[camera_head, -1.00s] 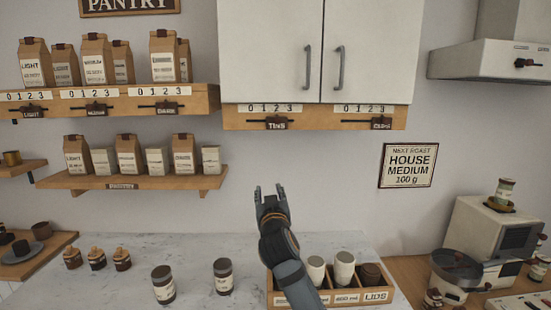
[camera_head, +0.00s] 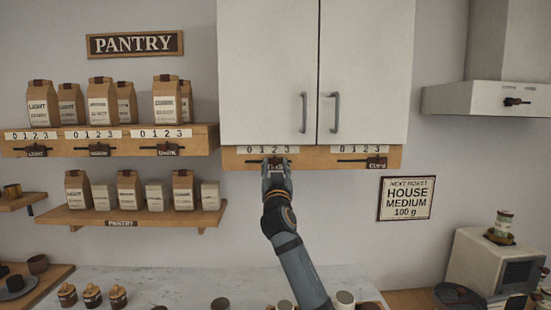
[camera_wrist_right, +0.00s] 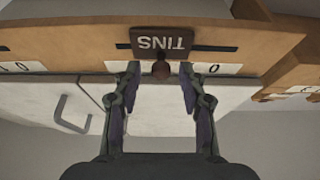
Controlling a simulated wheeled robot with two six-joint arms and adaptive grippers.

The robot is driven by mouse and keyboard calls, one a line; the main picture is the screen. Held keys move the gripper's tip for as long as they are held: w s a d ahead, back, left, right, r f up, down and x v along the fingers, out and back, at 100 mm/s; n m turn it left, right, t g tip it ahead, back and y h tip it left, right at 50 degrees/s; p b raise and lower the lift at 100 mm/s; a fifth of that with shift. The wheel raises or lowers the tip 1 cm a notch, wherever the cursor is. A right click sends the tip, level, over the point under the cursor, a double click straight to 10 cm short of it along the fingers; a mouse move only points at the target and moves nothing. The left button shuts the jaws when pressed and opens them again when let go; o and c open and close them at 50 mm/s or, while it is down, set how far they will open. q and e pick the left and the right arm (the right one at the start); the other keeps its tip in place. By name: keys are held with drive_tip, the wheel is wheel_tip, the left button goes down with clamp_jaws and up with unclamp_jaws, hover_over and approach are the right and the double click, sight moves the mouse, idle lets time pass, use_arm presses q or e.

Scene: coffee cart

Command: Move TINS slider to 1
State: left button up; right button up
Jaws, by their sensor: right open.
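The TINS slider (camera_head: 276,161) is on the wooden rail under the white cupboard, below a 0 1 2 3 scale strip (camera_head: 272,150). In the head view it sits about below the 2, partly hidden by my right gripper (camera_head: 276,168). In the right wrist view the brown TINS plate (camera_wrist_right: 162,42) appears upside down, with a round knob (camera_wrist_right: 161,71). My right gripper (camera_wrist_right: 160,72) is open, its fingertips on either side of the knob with gaps visible. My left gripper is not in view.
The CUPS slider (camera_head: 377,163) is on the same rail to the right. Cupboard doors with handles (camera_head: 304,112) are above. A shelf with coffee bags and more sliders (camera_head: 165,150) is to the left.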

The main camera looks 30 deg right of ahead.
drive_tip(key=shift+w+r, duration=0.1)
drive_tip(key=shift+w, duration=0.2)
drive_tip(key=shift+d, duration=0.1)
clamp_jaws()
